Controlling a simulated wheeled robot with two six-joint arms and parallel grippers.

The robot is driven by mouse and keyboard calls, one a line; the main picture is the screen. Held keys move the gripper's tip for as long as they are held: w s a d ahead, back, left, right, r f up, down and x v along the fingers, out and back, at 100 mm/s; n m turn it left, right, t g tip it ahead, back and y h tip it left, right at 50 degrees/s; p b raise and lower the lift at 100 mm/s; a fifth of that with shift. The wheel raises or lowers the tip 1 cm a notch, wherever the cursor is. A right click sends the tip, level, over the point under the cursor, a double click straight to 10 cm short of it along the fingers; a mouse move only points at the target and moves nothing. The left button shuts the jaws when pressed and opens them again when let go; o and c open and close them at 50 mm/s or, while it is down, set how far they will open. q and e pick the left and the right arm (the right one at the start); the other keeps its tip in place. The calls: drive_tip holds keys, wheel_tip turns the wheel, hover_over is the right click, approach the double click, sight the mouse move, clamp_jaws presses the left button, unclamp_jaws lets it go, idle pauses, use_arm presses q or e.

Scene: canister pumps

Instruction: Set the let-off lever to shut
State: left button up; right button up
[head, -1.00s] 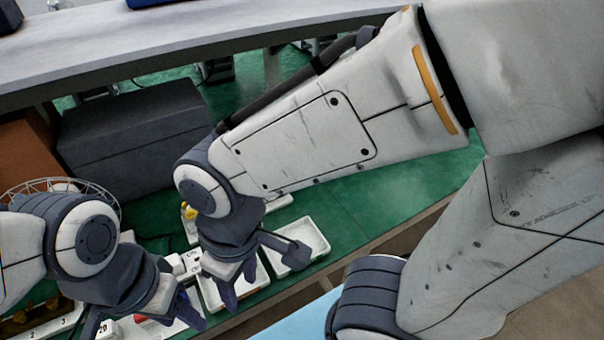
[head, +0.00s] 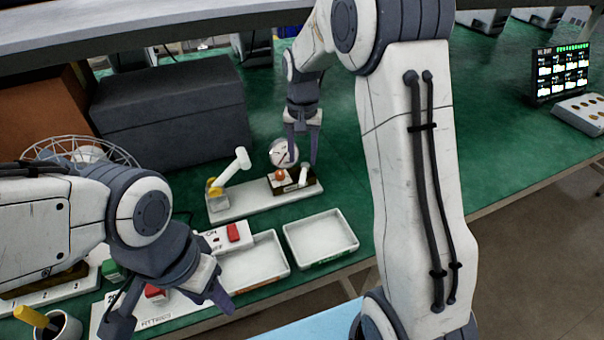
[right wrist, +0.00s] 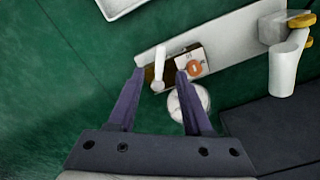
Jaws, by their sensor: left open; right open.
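The pump unit has a long white base (head: 255,201) on the green bench, with a round gauge (head: 283,153), an orange-red knob (head: 280,175) and a small white lever (head: 303,177). In the right wrist view the lever (right wrist: 160,74) lies between the fingertips of my open right gripper (right wrist: 160,71), beside the block with the orange knob (right wrist: 194,67). I cannot tell whether a finger touches it, and lettering by it is too small to read. In the head view my right gripper (head: 302,160) points down over the unit. My left gripper (head: 172,312) is open at lower left.
A thick white handle (head: 235,167) with a yellow part rises at the base's left end. Two white trays (head: 321,237) lie in front. A dark grey box (head: 170,112) stands behind left. A switch box with a red button (head: 233,232) sits near my left arm.

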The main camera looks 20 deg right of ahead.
sight(302, 178)
wheel_tip(302, 178, down, 7)
drive_tip(key=shift+r, duration=0.15)
clamp_jaws()
drive_tip(key=shift+r, duration=0.1)
idle(1.4)
